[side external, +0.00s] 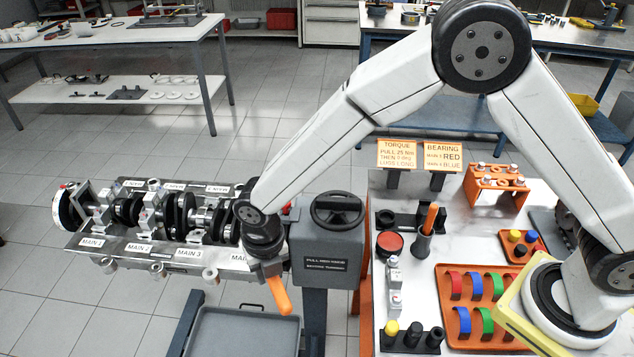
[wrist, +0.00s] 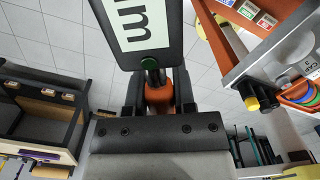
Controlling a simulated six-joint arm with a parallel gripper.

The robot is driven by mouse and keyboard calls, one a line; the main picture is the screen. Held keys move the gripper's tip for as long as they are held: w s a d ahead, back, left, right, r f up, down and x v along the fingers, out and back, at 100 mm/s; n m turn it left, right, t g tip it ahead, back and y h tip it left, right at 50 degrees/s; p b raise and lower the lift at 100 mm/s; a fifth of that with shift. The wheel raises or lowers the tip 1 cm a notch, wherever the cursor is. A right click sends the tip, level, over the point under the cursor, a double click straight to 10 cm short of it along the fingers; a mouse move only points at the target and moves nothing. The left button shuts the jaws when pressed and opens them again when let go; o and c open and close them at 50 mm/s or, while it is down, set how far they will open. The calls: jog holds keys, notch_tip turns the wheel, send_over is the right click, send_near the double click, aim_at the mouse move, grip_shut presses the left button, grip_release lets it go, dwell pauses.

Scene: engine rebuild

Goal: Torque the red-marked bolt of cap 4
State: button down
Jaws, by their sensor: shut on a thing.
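My gripper (wrist: 160,95) is shut on the orange handle (wrist: 159,97) of a tool with a dark-framed display reading "Nm", apparently the torque wrench (wrist: 146,28). In the side view the orange handle (side external: 279,296) points down from my gripper (side external: 266,262), at the right end of the engine block. The crankshaft (side external: 180,215) lies in the block (side external: 125,244), with labels MAIN 1, MAIN 2 and MAIN 3 readable. The fourth label is partly covered by my arm. Cap 4 and its red-marked bolt cannot be made out; my wrist covers that end. Contact between tool and bolt cannot be seen.
A grey pull-mechanism box (side external: 329,262) with a black handwheel (side external: 337,209) stands close right of my gripper. A grey tray (side external: 243,330) is below. The white bench (side external: 420,280) holds signs, an orange shell tray (side external: 462,338), sockets and a loose cap (side external: 395,280).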

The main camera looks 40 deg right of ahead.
jog(key=shift+f, duration=0.1)
dwell(0.6)
jog(key=shift+w+a+m, duration=0.3)
jog(key=shift+a+m, duration=0.2)
jog(key=shift+a, duration=0.2)
jog(key=shift+w+a+m, duration=0.25)
jog(key=shift+a+m, duration=0.25)
jog(key=shift+a, duration=0.2)
dwell(0.5)
jog(key=shift+w+a+m, duration=0.35)
jog(key=shift+a+m, duration=0.15)
jog(key=shift+a, duration=0.1)
dwell(0.5)
jog(key=shift+w+a, duration=0.15)
jog(key=shift+a, duration=0.05)
jog(key=shift+w+a+m, duration=0.6)
jog(key=shift+a+m, duration=0.3)
jog(key=shift+m, duration=0.1)
dwell(3.1)
